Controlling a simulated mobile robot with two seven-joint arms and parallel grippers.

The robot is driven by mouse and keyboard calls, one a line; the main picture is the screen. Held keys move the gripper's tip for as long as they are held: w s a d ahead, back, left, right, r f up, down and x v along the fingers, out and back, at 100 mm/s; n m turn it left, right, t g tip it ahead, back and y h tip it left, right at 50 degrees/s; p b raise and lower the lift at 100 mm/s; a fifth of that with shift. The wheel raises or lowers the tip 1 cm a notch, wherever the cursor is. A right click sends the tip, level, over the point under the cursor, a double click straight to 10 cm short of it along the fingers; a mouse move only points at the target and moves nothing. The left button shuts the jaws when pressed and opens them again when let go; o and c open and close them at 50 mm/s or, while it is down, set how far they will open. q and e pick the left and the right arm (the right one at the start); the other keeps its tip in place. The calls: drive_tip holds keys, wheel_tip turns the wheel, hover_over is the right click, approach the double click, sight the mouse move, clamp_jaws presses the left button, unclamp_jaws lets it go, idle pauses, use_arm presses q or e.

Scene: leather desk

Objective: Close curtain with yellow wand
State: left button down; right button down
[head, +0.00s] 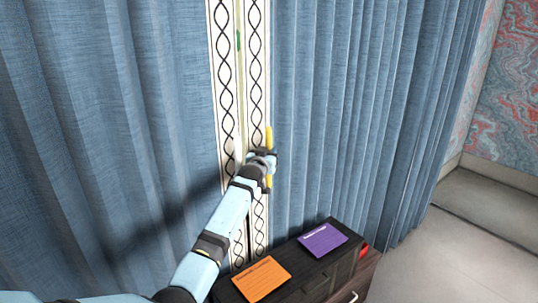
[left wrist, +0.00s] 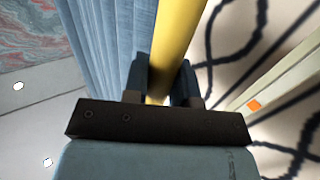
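The yellow wand (head: 269,138) hangs upright along the right curtain's patterned edge. My left gripper (head: 267,163) is around it, with wand showing above and below. In the left wrist view the wand (left wrist: 176,40) runs between the two fingers of my left gripper (left wrist: 166,82), which look closed on it. The blue right curtain (head: 340,110) and blue left curtain (head: 110,110) hang with their white, black-patterned edges side by side. A narrow pale strip with a green mark shows between the edges. My right gripper is not in view.
A dark box-like cabinet (head: 318,272) stands below the curtains. An orange card (head: 262,279) and a purple card (head: 322,240) lie on top. A red round thing (head: 364,251) is at its right end. Open grey floor (head: 450,250) and a marbled wall are at right.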

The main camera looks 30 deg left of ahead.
use_arm(q)
drive_tip(key=c, duration=1.1)
unclamp_jaws()
drive_tip(key=shift+s+a+f, duration=0.1)
drive_tip(key=shift+f, duration=0.05)
drive_tip(key=shift+c, duration=0.2)
drive_tip(key=shift+o, duration=1)
drive_tip(key=shift+s+a, duration=0.1)
drive_tip(key=shift+s, duration=0.1)
drive_tip(key=s+d+b, duration=0.2)
drive_tip(key=s, duration=1.1)
drive_tip(key=shift+s+d, duration=0.3)
drive_tip(key=shift+d, duration=0.1)
